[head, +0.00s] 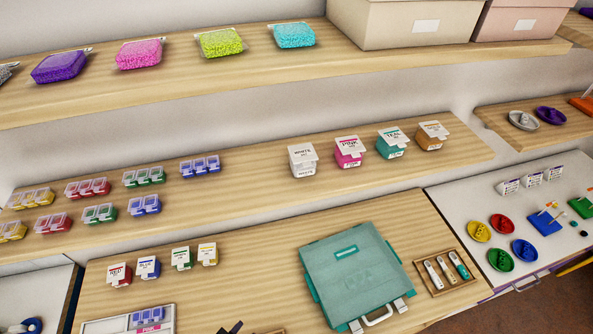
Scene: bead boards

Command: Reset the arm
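Neither of my grippers shows clearly in the head view, and no part of my arms can be made out for sure. A small dark shape (231,328) is cut off by the bottom edge, and I cannot tell what it is. The task names no object.
A lower wooden shelf holds a teal case (357,272), a wooden tray of tools (445,292) and small labelled boxes (119,274). The middle shelf (250,180) bears bead boxes; the top shelf (220,85) bears bead bags and large bins (400,25). A white counter (480,200) stands right.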

